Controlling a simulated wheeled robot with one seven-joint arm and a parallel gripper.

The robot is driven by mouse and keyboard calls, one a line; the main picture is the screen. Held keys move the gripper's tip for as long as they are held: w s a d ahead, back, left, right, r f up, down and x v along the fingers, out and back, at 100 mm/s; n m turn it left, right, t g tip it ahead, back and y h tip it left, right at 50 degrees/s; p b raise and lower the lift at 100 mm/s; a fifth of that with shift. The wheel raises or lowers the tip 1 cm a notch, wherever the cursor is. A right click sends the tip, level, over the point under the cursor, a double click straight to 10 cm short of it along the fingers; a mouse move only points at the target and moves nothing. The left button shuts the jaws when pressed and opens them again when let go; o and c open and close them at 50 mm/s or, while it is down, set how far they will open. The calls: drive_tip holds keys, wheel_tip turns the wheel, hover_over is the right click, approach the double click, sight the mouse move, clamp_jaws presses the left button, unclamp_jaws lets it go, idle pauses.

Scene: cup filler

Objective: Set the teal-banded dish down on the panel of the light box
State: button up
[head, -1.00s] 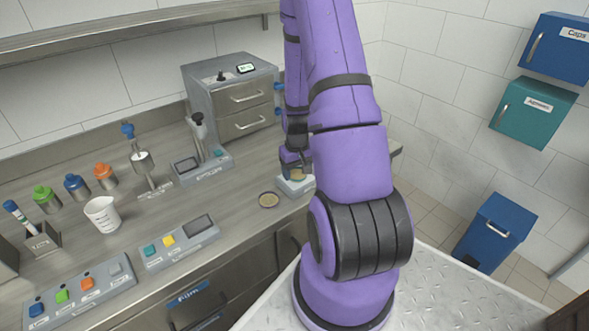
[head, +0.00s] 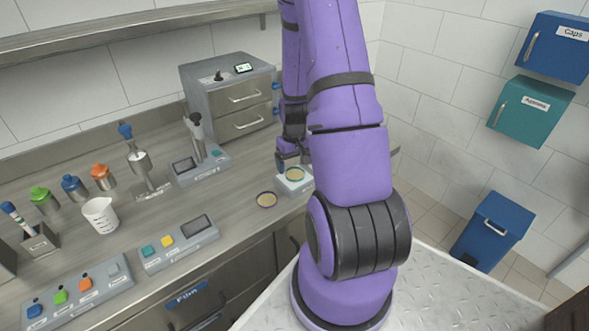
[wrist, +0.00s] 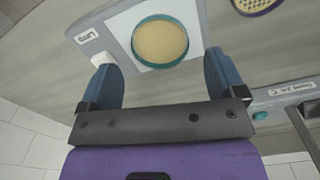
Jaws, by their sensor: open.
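The teal-banded dish (wrist: 160,41), round with a tan filling, rests on the white panel of the light box (wrist: 119,28) in the wrist view. In the head view the dish (head: 295,174) also sits on the small light box (head: 284,187), partly beside my arm. My gripper (wrist: 163,75) is open and empty, with its blue fingers apart on either side just short of the dish. In the head view my gripper (head: 283,160) is above and behind the dish, partly hidden by my arm.
A second dish with a purple band (head: 266,200) lies on the counter left of the light box; it also shows in the wrist view (wrist: 257,4). A grey drawer cabinet (head: 228,96) stands behind. A beaker (head: 101,215) and button boxes (head: 179,247) stand further left.

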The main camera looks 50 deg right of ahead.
sight(294, 172)
wheel_tip(294, 172, up, 9)
drive_tip(key=a+r+n+t, duration=0.2)
drive_tip(key=a+r, duration=1.2)
drive_tip(key=r, duration=0.4)
drive_tip(key=s+a+r+n+t, duration=0.3)
drive_tip(key=s+a+r, duration=0.7)
drive_tip(key=s+a, duration=0.2)
drive_tip(key=shift+a+r, duration=0.2)
drive_tip(key=shift+a, duration=0.15)
